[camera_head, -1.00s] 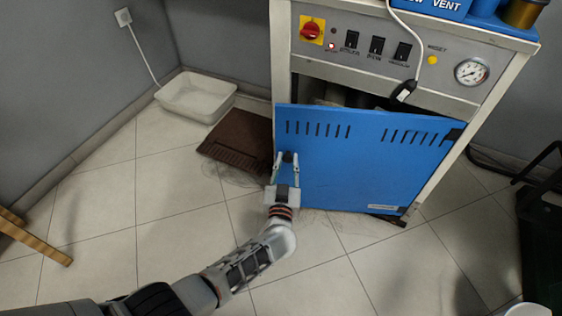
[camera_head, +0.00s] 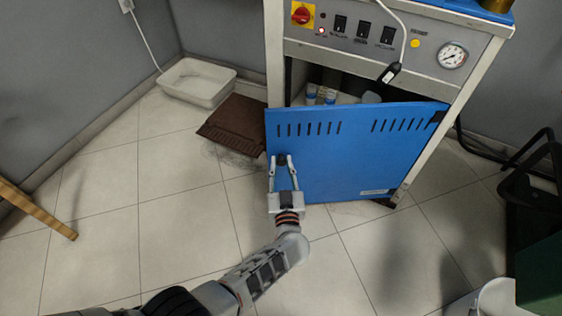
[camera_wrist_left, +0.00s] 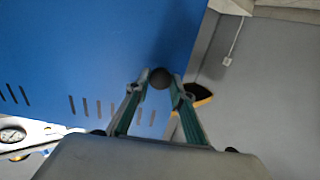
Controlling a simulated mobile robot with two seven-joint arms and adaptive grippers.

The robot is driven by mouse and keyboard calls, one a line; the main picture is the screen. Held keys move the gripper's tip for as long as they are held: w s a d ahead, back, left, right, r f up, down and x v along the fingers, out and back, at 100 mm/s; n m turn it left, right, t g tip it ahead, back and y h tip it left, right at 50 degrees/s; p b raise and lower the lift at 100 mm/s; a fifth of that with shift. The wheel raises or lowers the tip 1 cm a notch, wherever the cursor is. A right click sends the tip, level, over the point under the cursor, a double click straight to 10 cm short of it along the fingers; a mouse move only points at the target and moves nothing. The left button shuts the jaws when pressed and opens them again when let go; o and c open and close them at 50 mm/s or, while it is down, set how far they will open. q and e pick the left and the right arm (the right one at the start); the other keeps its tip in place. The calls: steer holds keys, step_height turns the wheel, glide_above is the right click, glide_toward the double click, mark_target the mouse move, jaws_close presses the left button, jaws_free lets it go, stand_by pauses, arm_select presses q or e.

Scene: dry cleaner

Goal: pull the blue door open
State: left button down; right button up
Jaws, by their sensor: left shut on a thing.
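The blue door (camera_head: 345,150) is on the front of a white and grey machine and stands partly open, its left edge swung out toward me. Its hinge side is at the right. A round black knob (camera_wrist_left: 160,77) sits near the door's free edge; in the head view the knob (camera_head: 282,158) is small and partly covered by the fingers. My left gripper (camera_head: 283,161) is shut on the knob, one finger on each side. The blue door (camera_wrist_left: 90,45) also fills the left of the wrist view. My right gripper is not in view.
The machine's control panel (camera_head: 375,38) has a red switch, a gauge and a hanging cable (camera_head: 402,45). Bottles (camera_head: 321,95) show inside the opening. A white basin (camera_head: 197,82) and a brown mat (camera_head: 238,127) lie to the left. A dark chair stands at right. Tiled floor before the door is clear.

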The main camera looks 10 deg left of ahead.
arm_select(q)
steer(key=shift+s, duration=0.15)
steer(key=c, duration=1.8)
jaws_free()
steer(key=shift+o, duration=0.2)
